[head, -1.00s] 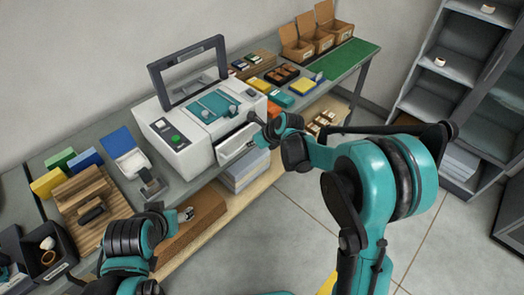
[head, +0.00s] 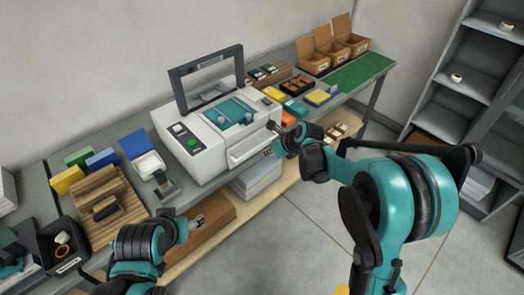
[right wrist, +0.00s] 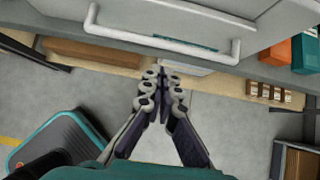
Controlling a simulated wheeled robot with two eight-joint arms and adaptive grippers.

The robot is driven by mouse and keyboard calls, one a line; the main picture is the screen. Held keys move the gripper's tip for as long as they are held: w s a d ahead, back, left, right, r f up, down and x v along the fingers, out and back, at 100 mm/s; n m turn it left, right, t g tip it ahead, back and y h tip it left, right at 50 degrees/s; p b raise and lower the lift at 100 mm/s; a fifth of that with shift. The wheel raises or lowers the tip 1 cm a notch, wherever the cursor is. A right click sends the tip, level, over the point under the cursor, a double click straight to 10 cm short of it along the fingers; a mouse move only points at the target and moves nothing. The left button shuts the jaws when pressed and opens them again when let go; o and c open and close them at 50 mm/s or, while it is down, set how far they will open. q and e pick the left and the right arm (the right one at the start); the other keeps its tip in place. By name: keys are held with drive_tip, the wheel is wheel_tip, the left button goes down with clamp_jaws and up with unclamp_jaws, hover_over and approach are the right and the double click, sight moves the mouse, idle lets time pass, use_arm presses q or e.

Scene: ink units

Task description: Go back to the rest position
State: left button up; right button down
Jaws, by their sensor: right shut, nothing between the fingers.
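A white and grey printer-like machine (head: 205,150) stands on the bench with its dark-framed lid (head: 207,82) raised. Its front has a white drawer with a bar handle, which also shows at the top of the right wrist view (right wrist: 165,42). My right gripper (head: 274,131) is at the front right of the machine, close to the drawer. In the right wrist view its fingertips (right wrist: 163,76) are together and empty, apart from the handle. My left gripper (head: 193,223) is low in front of the bench; its fingers are too small to judge.
Wooden board (head: 107,205), coloured blocks and a dark bin (head: 62,250) lie on the bench's left. Cardboard boxes (head: 333,47) and a green mat (head: 361,72) are at its far right. A lower shelf holds paper (head: 257,178). Grey shelving (head: 465,80) stands right; floor between is open.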

use_arm(q)
wheel_tip(320, 180, up, 3)
drive_tip(key=p, duration=0.3)
drive_tip(key=shift+s+r, duration=0.1)
use_arm(e)
drive_tip(key=v, duration=1)
drive_tip(key=shift+s, duration=0.25)
use_arm(q)
wheel_tip(320, 180, down, 2)
drive_tip(key=shift+f+b, duration=0.15)
drive_tip(key=shift+b, duration=1.05)
use_arm(e)
drive_tip(key=s+d+n+h, duration=0.2)
drive_tip(key=s+d+n, duration=0.1)
drive_tip(key=s+n, duration=0.9)
drive_tip(key=s+d+n+t+h, duration=0.1)
drive_tip(key=s+d+n+h, duration=0.2)
drive_tip(key=s+n, duration=0.9)
drive_tip(key=d+n, duration=0.1)
drive_tip(key=n, duration=0.3)
drive_tip(key=shift+s+r, duration=0.25)
